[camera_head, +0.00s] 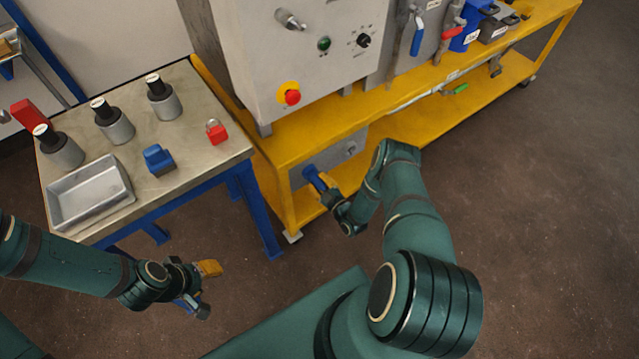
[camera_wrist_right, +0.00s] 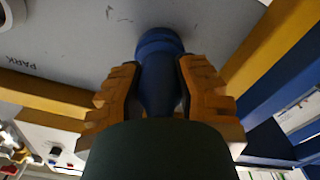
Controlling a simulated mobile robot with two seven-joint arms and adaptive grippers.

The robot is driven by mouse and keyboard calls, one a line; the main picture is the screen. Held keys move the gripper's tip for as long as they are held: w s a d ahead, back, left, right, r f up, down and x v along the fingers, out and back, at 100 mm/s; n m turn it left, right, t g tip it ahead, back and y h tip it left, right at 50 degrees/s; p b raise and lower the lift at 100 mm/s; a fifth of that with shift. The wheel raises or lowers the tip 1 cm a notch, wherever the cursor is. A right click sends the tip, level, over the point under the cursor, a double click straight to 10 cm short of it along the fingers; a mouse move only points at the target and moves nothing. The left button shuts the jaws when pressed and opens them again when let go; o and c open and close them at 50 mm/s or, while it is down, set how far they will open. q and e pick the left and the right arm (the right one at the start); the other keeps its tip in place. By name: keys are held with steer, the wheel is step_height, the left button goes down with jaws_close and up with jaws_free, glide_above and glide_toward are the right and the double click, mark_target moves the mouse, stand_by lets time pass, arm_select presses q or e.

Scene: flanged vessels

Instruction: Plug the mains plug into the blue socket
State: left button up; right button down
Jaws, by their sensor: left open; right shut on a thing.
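The blue mains plug (camera_wrist_right: 160,70) is between the yellow fingers of my right gripper (camera_wrist_right: 160,88), which is shut on it. Its far end meets a grey panel (camera_wrist_right: 75,35) marked PARK; I cannot tell whether it is seated there or only touching. In the head view the plug (camera_head: 313,174) is at the grey panel (camera_head: 345,158) under the yellow bench, with my right gripper (camera_head: 326,188) at its near end. My left gripper (camera_head: 203,287) is open and empty over the floor. I cannot make out the blue socket for certain; a labelled blue box (camera_head: 466,37) stands on the bench.
The yellow bench (camera_head: 300,150) carries a grey control cabinet (camera_head: 300,55) with a red button (camera_head: 291,96). Valves and pipes stand further right. A blue-legged table (camera_head: 190,155) at left holds a grey tray (camera_head: 90,190), several dark-topped vessels and a blue block (camera_head: 159,160). The right floor is clear.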

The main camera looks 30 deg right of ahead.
steer(key=shift+w, duration=0.25)
steer(key=c, duration=0.7)
jaws_free()
